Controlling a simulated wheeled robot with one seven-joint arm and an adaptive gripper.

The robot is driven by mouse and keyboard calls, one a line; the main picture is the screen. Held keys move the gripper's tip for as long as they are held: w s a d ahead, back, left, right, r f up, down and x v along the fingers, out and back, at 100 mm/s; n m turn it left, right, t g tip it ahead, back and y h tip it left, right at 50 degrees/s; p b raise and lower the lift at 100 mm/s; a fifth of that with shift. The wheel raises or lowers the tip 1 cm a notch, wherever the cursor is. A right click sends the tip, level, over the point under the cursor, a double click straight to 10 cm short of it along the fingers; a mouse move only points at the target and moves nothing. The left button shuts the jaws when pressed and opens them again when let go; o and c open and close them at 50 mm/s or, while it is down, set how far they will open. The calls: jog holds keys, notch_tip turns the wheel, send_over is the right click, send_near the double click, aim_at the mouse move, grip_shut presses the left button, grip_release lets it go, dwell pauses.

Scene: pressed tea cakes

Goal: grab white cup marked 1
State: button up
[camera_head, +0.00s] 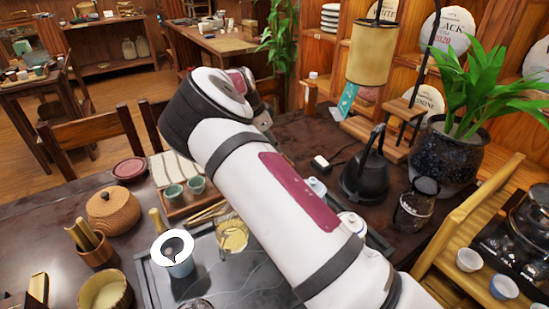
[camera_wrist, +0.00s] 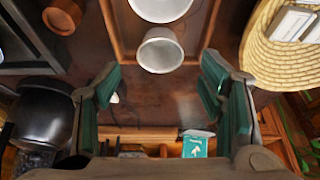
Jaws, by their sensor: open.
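In the wrist view, a white cup (camera_wrist: 160,52) stands in a wooden tray (camera_wrist: 113,22), beyond and between my fingertips. A second, wider white vessel (camera_wrist: 162,7) is behind it, cut by the top edge. I see no number on either. My gripper (camera_wrist: 160,78) is open, with green-padded fingers on either side and nothing between the pads. I cannot tell whether the fingers reach the cup's height. In the head view my arm hides my gripper and these cups. White cups (camera_head: 470,260) (camera_head: 504,287) stand at the right front, with no readable marks.
A black kettle (camera_head: 367,175) stands right of my arm; a dark pot (camera_wrist: 42,112) is left in the wrist view. A woven tray (camera_wrist: 262,62) is at right. A dark tea tray (camera_head: 225,275) and a plant pot (camera_head: 445,155) flank my arm.

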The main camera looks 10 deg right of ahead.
jog(key=shift+x, duration=2.65)
jog(key=shift+c, duration=0.5)
jog(key=c, duration=1)
